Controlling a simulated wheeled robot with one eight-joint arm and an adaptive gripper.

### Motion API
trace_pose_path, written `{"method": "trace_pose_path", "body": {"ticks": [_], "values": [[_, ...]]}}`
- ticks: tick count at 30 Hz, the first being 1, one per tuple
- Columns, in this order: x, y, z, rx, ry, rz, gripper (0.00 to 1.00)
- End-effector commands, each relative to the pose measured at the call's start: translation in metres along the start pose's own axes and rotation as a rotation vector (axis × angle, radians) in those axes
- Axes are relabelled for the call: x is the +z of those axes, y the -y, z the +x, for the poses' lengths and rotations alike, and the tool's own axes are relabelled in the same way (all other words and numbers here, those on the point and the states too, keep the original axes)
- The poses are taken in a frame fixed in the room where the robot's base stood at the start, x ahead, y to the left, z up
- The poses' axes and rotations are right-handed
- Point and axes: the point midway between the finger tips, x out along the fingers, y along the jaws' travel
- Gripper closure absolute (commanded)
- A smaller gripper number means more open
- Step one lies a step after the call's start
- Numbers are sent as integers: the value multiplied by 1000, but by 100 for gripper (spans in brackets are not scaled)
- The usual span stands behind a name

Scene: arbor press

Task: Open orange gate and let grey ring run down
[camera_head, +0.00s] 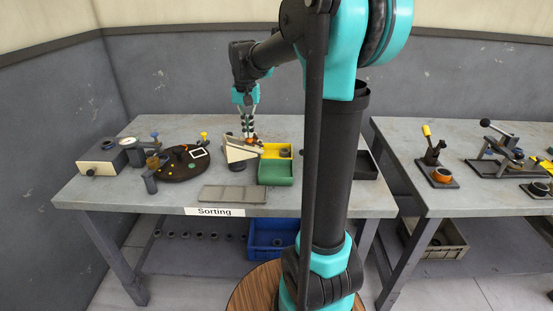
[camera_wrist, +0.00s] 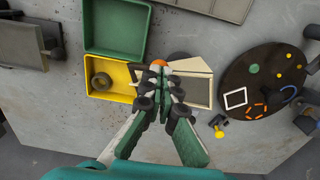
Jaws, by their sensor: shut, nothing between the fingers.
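My gripper (camera_head: 249,134) is shut and empty, pointing down over the cream ramp (camera_head: 240,150) on the sorting table. In the wrist view my gripper (camera_wrist: 164,82) has its fingertips together right beside the small orange gate (camera_wrist: 158,65) near the ramp (camera_wrist: 197,65). The orange gate also shows in the head view (camera_head: 252,141) just under the fingers. I cannot tell whether the fingers touch it, or whether it is open. A grey ring (camera_wrist: 101,80) lies in the yellow tray (camera_wrist: 97,93). I cannot make out a ring on the ramp; the fingers hide part of it.
A green tray (camera_head: 276,173) stands in front of the yellow one. A dark round turntable (camera_head: 183,163) with a white frame stands left of the ramp. A grey flat tray (camera_head: 233,194) lies near the front edge. A second table (camera_head: 476,197) stands right.

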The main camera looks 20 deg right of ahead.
Motion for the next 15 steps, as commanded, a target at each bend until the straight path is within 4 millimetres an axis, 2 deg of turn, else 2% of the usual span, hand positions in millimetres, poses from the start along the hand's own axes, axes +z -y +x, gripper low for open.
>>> {"method": "trace_pose_path", "body": {"ticks": [11, 15], "values": [[-1, -2, -5, 0, 0, 0, 100], [0, -2, -15, 0, 0, 0, 100]]}}
